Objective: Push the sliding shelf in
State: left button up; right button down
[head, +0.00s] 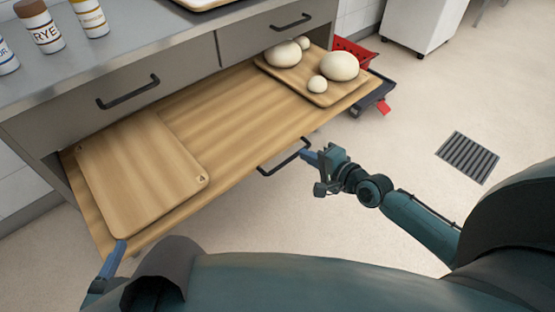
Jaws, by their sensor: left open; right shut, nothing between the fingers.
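The sliding shelf (235,110) is a wide wooden board pulled out from under the drawers of a metal counter. A dark bar handle (283,158) sticks out from its front edge. My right gripper (310,157) is shut and empty, with its blue fingertips close to the right end of the handle; I cannot tell whether they touch. My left gripper (113,261) is open at the shelf's front left corner, mostly hidden behind my own arm. Whether it touches the shelf edge is unclear.
A bare wooden board (140,170) lies on the shelf's left part. A smaller board (275,70) with several pale dough balls lies at its right end. Drawers (120,105) sit above. A red crate (352,50) stands behind the shelf. The floor around a drain grate (467,157) is clear.

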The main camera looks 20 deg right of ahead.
notch_tip(320, 180, down, 6)
jog(key=b, duration=0.7)
send_near(273, 151)
jog(key=x, duration=0.4)
jog(key=shift+w+a+f, duration=0.2)
jog(key=shift+w, duration=0.05)
jog(key=shift+w+a, duration=0.1)
jog(key=shift+w, duration=0.2)
pick_arm(q)
jog(key=d+f+m+t+h, duration=0.1)
jog(key=f+m, duration=0.1)
jog(key=w+d+f+m+t+h, duration=0.1)
jog(key=d+f+h, duration=0.1)
jog(key=shift+d+m+t, duration=0.1)
jog(key=shift+m+t, duration=0.2)
jog(key=shift+m, duration=0.1)
jog(key=shift+w, duration=0.1)
